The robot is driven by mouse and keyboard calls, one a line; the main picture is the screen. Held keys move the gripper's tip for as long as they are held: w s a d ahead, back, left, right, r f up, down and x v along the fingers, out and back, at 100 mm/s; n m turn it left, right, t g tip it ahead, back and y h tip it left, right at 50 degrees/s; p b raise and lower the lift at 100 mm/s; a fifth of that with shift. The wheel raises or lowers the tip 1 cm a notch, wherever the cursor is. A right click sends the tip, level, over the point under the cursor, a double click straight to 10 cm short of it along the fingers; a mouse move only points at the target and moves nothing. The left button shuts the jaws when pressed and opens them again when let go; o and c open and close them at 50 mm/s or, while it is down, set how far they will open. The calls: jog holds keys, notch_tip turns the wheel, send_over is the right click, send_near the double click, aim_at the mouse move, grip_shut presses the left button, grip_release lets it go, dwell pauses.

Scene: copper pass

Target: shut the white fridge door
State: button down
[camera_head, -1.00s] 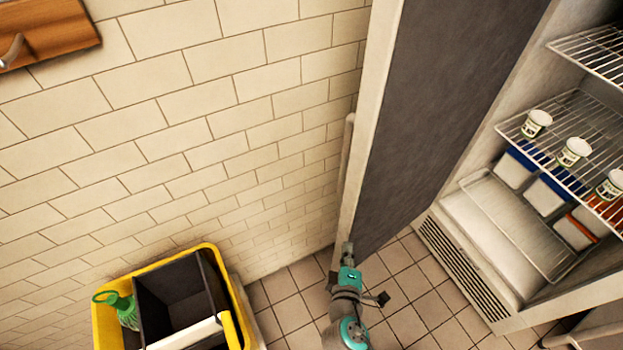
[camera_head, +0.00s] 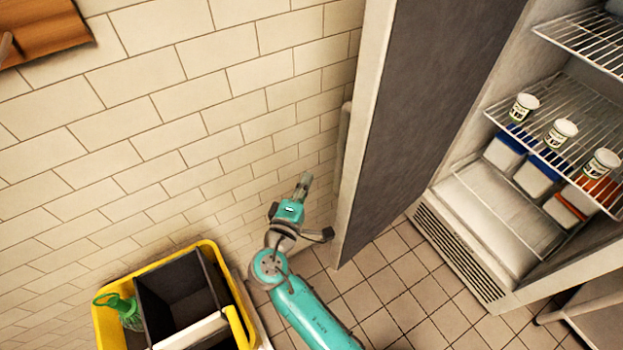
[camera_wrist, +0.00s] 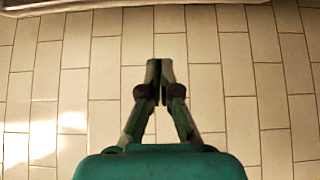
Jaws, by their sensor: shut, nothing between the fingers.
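The white fridge door (camera_head: 425,100) stands wide open in the head view, its dark inner side facing the fridge. A pale vertical handle (camera_head: 343,150) is on its outer side, facing the tiled wall. The open fridge (camera_head: 470,255) is at the right, with its shelves showing. My gripper (camera_head: 306,177) is shut and empty, left of the door's free edge, between the door and the wall. It looks apart from the door. In the wrist view my closed fingers (camera_wrist: 160,72) point at pale tiles, with nothing between them.
A yellow bucket (camera_head: 222,262) with a dark insert and a green bottle (camera_head: 122,310) stands at the lower left. Wire shelves (camera_head: 570,120) hold white tubs and lidded boxes. A wooden board (camera_head: 45,30) is on the wall. The floor before the fridge is clear.

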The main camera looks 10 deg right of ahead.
jog(key=w+d, duration=0.3)
jog(key=d, duration=0.4)
jog(key=shift+w, duration=0.4)
